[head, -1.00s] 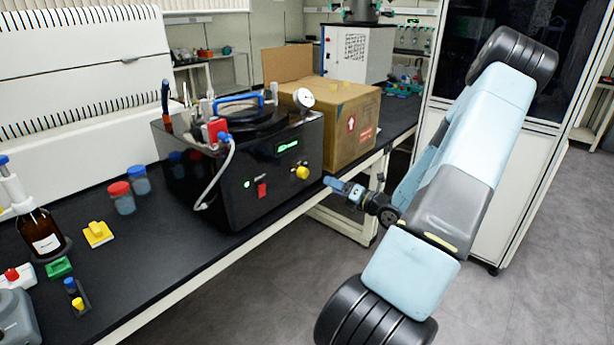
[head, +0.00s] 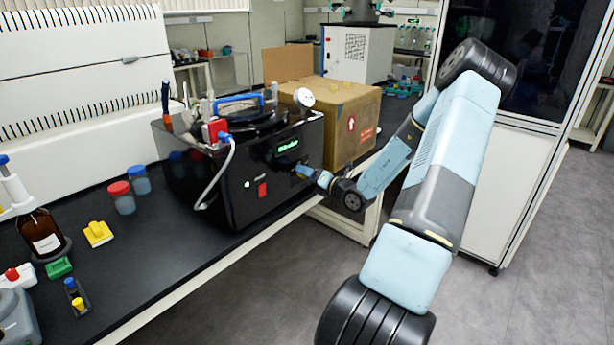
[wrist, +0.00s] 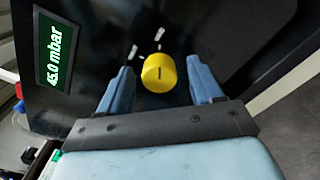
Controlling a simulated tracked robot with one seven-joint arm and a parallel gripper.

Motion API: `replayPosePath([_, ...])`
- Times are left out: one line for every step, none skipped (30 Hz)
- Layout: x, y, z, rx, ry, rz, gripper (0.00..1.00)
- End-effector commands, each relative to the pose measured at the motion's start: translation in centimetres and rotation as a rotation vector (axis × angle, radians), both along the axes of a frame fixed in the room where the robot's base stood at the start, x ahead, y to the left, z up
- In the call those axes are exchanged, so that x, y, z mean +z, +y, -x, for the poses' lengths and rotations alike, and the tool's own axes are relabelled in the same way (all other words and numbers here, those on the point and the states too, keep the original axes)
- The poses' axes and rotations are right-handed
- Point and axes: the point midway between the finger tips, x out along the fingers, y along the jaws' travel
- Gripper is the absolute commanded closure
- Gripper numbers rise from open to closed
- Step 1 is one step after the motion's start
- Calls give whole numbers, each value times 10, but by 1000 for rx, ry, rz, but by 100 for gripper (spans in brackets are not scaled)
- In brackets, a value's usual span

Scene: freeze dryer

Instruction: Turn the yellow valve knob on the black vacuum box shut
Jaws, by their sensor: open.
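The black vacuum box (head: 235,195) stands on the dark bench, its front panel facing my arm. Its yellow valve knob (wrist: 159,73) shows in the wrist view with a dark line mark on its face. Two pale marks are on the panel around the knob. My gripper (wrist: 160,78) is open, with one blue finger on each side of the knob and a visible gap on both sides. The display (wrist: 58,52) reads 45.0 mbar.
A red switch (head: 262,190) is on the panel left of the knob. A white hose (head: 222,180) hangs at the box's left front. A cardboard box (head: 352,125) stands close behind at right. The floor in front of the bench is clear.

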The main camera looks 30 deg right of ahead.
Motion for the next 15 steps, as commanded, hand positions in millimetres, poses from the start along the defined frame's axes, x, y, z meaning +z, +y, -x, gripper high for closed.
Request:
replayPosePath([0,0,0,0,0,0,35])
replayPosePath([0,0,0,0,0,0,35])
replayPosePath([0,0,0,0,0,0,35])
replayPosePath([0,0,0,0,0,0,35])
replayPosePath([0,0,0,0,0,0,38])
replayPosePath([0,0,0,0,0,0,42])
replayPosePath([0,0,0,0,0,0,44])
replayPosePath([0,0,0,0,0,0,47])
replayPosePath([0,0,0,0,0,0,51])
replayPosePath([0,0,0,0,0,0,54])
replayPosePath([0,0,0,0,0,0,57])
replayPosePath([0,0,0,0,0,0,61])
replayPosePath([0,0,0,0,0,0,64])
replayPosePath([0,0,0,0,0,0,66])
replayPosePath([0,0,0,0,0,0,70])
